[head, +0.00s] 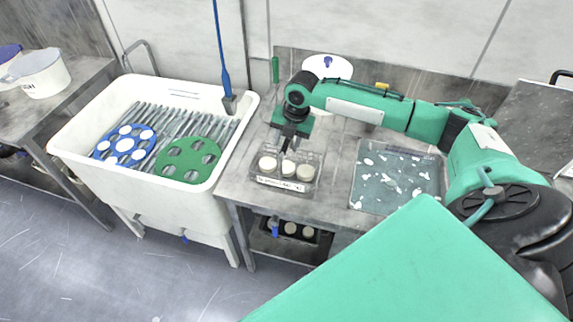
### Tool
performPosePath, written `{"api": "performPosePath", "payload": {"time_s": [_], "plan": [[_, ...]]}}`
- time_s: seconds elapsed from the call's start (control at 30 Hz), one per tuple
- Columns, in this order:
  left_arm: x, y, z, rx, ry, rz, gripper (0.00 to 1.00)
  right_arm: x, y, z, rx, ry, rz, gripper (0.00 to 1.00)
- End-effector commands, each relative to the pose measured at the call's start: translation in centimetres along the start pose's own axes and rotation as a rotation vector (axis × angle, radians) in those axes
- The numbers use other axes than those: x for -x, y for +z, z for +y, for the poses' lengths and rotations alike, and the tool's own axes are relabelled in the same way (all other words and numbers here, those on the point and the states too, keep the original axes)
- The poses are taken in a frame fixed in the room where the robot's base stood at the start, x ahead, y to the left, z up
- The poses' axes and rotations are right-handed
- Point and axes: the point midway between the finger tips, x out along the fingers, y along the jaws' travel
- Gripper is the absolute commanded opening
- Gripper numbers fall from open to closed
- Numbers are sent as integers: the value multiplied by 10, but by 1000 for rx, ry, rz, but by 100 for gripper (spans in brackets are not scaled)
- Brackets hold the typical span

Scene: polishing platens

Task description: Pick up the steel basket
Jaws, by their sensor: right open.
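A small steel basket (318,162) sits on the metal bench (236,187), left of centre on its top. It holds several pale round pieces in a row, and a white label strip runs along its front. My right gripper (288,150) points down over the basket with its jaws open. The fingertips are at or just above the pale pieces, and I cannot tell whether they touch anything. The gripper hides part of the basket's back side. My left gripper is not in view.
A white sink (70,138) left of the bench holds a blue disc (112,142) and a green holed disc (188,172). A grey tray (372,203) with white scraps lies right of the basket. A white tub (341,66) stands behind. A lower shelf holds more round pieces (291,229).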

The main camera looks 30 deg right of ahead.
Motion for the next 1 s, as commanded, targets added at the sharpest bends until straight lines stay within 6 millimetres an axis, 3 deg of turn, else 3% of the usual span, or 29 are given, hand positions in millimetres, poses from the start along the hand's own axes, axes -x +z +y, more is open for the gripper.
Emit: {"api": "performPosePath", "payload": {"time_s": [0.03, 0.23, 0.5, 0.7, 1.0], "plan": [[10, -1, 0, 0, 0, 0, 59, -4, -1, 1, -2, -2, 3, 42], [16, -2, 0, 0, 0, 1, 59, -29, -1, 0, -2, 0, 0, 42], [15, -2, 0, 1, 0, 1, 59, -34, -1, 0, -1, 0, -1, 42], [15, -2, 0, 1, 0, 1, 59, -33, -1, 0, -1, 0, -1, 2], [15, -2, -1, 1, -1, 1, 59, -33, -1, 0, -1, 0, -1, 0]]}}
